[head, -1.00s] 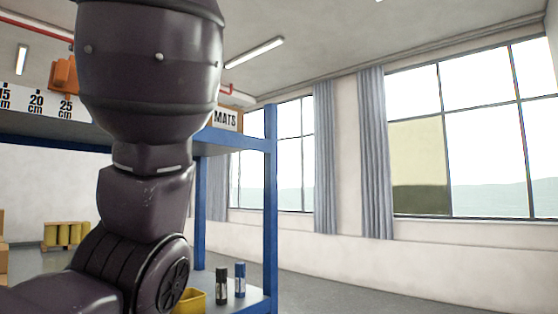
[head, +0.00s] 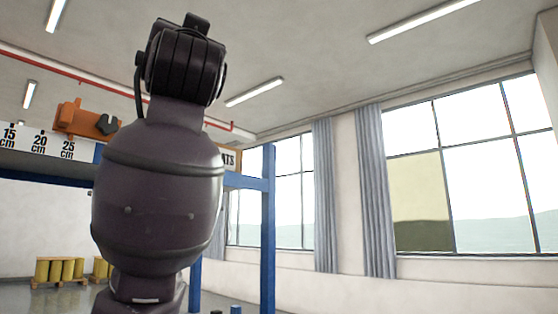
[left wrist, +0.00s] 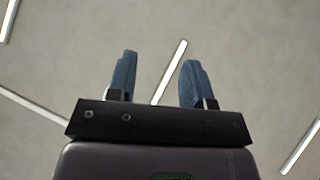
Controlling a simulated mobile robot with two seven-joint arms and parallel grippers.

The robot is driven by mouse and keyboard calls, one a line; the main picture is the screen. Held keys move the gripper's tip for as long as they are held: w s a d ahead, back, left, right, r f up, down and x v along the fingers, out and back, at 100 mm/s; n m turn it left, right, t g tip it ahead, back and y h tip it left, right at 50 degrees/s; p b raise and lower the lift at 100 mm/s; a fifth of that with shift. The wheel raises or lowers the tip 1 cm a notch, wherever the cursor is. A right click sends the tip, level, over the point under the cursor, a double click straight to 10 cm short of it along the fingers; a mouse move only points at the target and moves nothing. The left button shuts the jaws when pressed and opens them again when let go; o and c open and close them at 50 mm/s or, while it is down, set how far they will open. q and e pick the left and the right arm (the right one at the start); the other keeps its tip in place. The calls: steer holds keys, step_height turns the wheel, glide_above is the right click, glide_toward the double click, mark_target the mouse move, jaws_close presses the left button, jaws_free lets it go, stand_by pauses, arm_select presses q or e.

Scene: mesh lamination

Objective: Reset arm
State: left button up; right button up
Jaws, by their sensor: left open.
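My left arm (head: 158,210) stands raised in the head view, in front of the shelf, with its dark links reaching up toward the ceiling. Its fingers do not show in the head view. In the left wrist view my left gripper (left wrist: 155,82) has its two blue fingers spread apart with nothing between them. It points at the plain grey ceiling with its light strips. My right gripper is in neither view.
A blue shelf frame (head: 268,225) stands behind my arm. An orange tool (head: 78,118) sits on its top, above a ruler-like label strip (head: 40,143). Yellow cylinders (head: 60,269) stand on a pallet at the far left. Curtained windows (head: 480,170) fill the right; the space before them looks clear.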

arm_select(q)
steer(key=w+d+f+m+t+h, duration=0.1)
steer(key=w+f+m+h, duration=0.3)
steer(key=w+f+h, duration=0.6)
steer(key=w+f+m+h, duration=0.3)
steer(key=w+f+m, duration=0.25)
steer(key=f, duration=0.85)
steer(key=w+a+f+n+g+h, duration=0.1)
steer(key=a+f+g, duration=0.1)
steer(key=f, duration=1.2)
steer(key=w+a+f+g+h, duration=0.1)
steer(key=a+f+g, duration=0.1)
steer(key=f, duration=1.3)
steer(key=s+a+f+n+g+y, duration=0.1)
steer(key=s+a+f, duration=0.1)
steer(key=f, duration=0.6)
steer(key=s+a+f+n+g, duration=0.1)
steer(key=s+f, duration=0.2)
steer(key=f, duration=0.6)
steer(key=s+a+f+n+g+y, duration=0.1)
steer(key=s+a+f+g, duration=0.2)
steer(key=s+f, duration=1)
steer(key=s+a+f+n+g+y, duration=0.1)
steer(key=s+a+f+g, duration=0.3)
steer(key=s+f, duration=1)
step_height(320, 180, down, 3)
steer(key=shift+s+a+r+n+g+y, duration=0.15)
steer(key=shift+n+g+y, duration=0.2)
steer(key=shift+g+y, duration=0.2)
